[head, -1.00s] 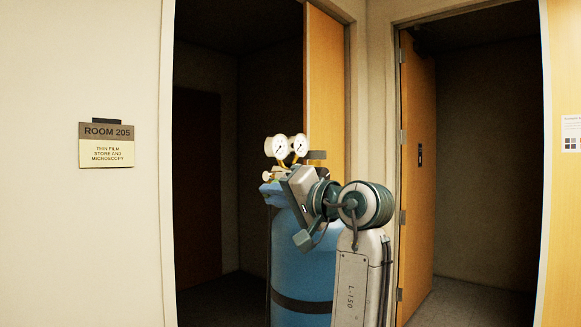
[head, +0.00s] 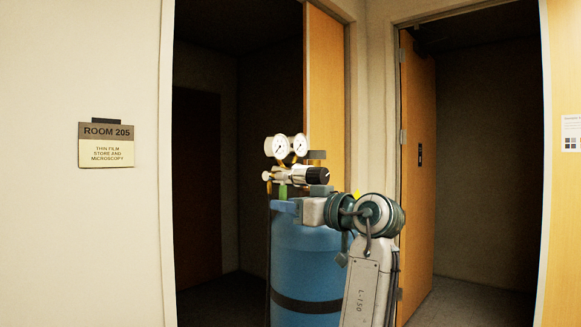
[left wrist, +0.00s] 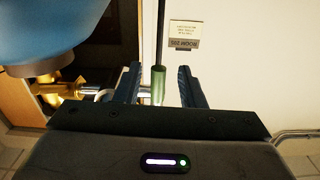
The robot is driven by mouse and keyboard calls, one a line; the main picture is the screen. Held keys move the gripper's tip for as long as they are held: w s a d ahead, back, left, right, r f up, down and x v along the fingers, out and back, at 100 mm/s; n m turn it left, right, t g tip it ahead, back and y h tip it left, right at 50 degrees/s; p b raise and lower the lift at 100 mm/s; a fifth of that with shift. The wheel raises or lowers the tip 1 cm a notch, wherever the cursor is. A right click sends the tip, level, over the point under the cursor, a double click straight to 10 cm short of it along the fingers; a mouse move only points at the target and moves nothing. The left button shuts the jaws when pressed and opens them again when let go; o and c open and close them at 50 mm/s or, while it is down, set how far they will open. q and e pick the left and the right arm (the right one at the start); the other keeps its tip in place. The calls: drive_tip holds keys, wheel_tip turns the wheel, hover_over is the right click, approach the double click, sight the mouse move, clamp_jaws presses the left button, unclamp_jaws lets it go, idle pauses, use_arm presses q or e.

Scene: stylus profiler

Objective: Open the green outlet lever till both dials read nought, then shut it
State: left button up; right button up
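The green outlet lever (head: 283,191) stands below the regulator. In the left wrist view the green piece (left wrist: 158,85) is between the fingers of my left gripper (left wrist: 159,88), with a gap on each side. The gripper (head: 284,206) is open, its dark blue fingers apart. Two white round dials, a left one (head: 277,146) and a right one (head: 299,145), sit on top of the regulator (head: 300,174). Their dark needles show, but the readings are too small to tell. My right gripper is not in view.
The blue gas cylinder (head: 305,262) stands in front of an open doorway and also fills the top left of the left wrist view (left wrist: 45,30). A black knob (head: 318,175) faces right. Brass fittings (left wrist: 62,90) sit beside the lever. A Room 205 sign (head: 106,144) hangs on the left wall.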

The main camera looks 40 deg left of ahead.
use_arm(q)
drive_tip(key=d+b, duration=0.1)
drive_tip(key=d, duration=0.6)
drive_tip(key=shift+s, duration=0.3)
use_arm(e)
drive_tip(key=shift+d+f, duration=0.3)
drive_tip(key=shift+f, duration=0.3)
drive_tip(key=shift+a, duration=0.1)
